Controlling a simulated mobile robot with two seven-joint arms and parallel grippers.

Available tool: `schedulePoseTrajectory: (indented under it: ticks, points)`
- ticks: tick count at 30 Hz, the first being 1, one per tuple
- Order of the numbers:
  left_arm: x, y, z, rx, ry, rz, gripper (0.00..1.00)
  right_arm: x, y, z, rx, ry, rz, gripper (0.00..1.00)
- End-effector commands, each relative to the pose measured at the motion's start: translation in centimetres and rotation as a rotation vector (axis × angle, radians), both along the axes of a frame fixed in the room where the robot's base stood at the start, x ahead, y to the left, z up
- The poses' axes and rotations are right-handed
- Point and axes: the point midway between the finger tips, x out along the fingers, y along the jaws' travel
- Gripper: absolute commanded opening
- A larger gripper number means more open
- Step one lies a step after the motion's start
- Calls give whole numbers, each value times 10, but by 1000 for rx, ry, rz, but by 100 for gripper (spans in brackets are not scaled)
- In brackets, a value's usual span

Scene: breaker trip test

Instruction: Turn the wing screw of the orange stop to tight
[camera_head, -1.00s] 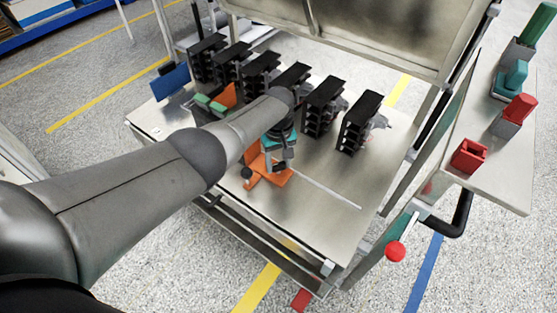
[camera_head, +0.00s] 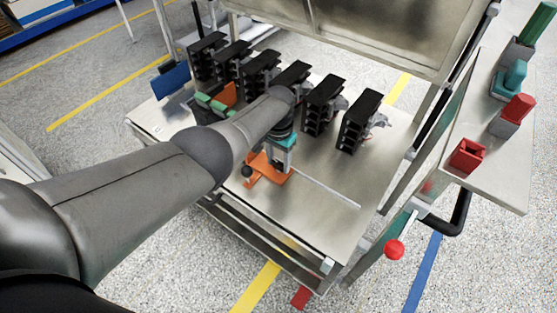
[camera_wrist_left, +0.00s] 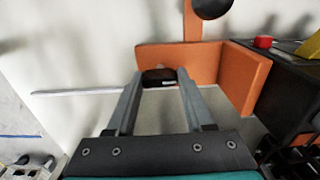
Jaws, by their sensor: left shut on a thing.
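The orange stop (camera_head: 270,176) lies on the metal table top, partly hidden behind my left gripper in the head view. It has an upright plate and a foot with a black round knob (camera_head: 246,171). In the left wrist view the orange stop (camera_wrist_left: 208,62) fills the area past the fingertips. My left gripper (camera_head: 284,160) points down at the stop. In the wrist view its two fingers (camera_wrist_left: 160,80) are closed on the dark wing screw (camera_wrist_left: 158,75), in front of the orange wall. How tight the screw is cannot be seen. My right gripper is not in view.
A row of black breakers (camera_head: 357,122) stands behind the stop. A thin rail (camera_head: 325,190) runs right along the table (camera_head: 310,225), where the surface is clear. A side shelf (camera_head: 510,170) holds red and teal blocks. A red ball knob (camera_head: 394,250) is at the lower right.

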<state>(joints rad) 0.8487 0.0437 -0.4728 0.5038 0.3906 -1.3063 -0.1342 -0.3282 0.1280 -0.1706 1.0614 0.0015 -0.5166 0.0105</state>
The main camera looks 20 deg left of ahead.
Motion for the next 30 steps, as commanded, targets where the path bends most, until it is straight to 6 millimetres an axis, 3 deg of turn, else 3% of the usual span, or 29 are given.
schedulePoseTrajectory:
  ticks: [30]
  points:
    - [0, -1, 0, -2, 0, -967, 0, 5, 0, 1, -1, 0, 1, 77]
